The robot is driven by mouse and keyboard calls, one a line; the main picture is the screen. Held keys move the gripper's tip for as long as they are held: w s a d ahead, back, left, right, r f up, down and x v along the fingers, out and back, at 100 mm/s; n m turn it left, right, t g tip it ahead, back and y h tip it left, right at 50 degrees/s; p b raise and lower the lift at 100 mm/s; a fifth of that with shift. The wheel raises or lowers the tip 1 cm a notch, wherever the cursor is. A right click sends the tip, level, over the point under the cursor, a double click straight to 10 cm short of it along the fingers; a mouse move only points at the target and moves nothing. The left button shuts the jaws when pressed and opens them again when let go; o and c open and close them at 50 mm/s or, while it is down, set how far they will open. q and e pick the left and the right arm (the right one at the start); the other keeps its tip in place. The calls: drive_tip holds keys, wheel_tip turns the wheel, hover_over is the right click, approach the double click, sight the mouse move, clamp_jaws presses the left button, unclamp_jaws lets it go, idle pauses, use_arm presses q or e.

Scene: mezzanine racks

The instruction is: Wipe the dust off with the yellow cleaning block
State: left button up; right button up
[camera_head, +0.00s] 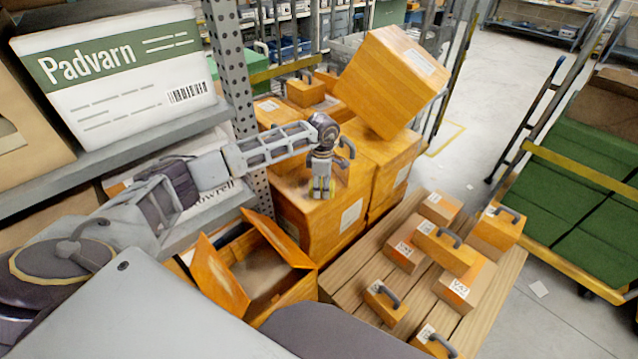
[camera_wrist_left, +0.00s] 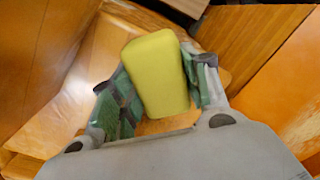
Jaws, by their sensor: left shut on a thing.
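My left gripper (camera_head: 322,187) is shut on the yellow cleaning block (camera_wrist_left: 155,70). The block is a plain rounded yellow piece held between the green-padded fingers, which also show in the left wrist view (camera_wrist_left: 162,92). In the head view only a small part of the block shows at the fingertips. The gripper points down at the top of an orange carton (camera_head: 318,222). I cannot tell whether the block touches the carton. A dull, pale patch shows on the carton top by the gripper; I cannot tell for sure that it is dust. My right gripper is not in view.
A tilted orange carton (camera_head: 393,80) stands behind the gripper. An open carton (camera_head: 222,283) is in front, left. A wooden pallet (camera_head: 400,243) with several handled orange boxes is at right. A perforated rack post (camera_head: 230,85) and a shelf with a Padvarn box (camera_head: 115,75) flank my arm.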

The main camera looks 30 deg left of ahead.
sight(312, 184)
use_arm(q)
drive_tip(key=shift+s+d+f, duration=0.15)
drive_tip(key=shift+s+d, duration=0.15)
drive_tip(key=shift+d, duration=0.5)
drive_tip(key=shift+s+a, duration=0.1)
drive_tip(key=shift+s+a+r+p, duration=0.2)
drive_tip(key=shift+s+p, duration=0.15)
drive_tip(key=shift+s, duration=0.15)
drive_tip(key=shift+s+a+r+p, duration=0.1)
drive_tip(key=shift+s+a+p, duration=0.15)
drive_tip(key=shift+s, duration=0.2)
drive_tip(key=shift+a+f, duration=0.1)
drive_tip(key=shift+w+a+f+b, duration=0.1)
drive_tip(key=shift+w+a+b, duration=0.15)
drive_tip(key=shift+a, duration=0.25)
drive_tip(key=shift+w+a+b, duration=0.2)
drive_tip(key=shift+a+b, duration=0.05)
drive_tip(key=shift+a, duration=0.25)
drive_tip(key=shift+w+a, duration=0.15)
drive_tip(key=shift+a, duration=0.3)
drive_tip(key=shift+a, duration=0.1)
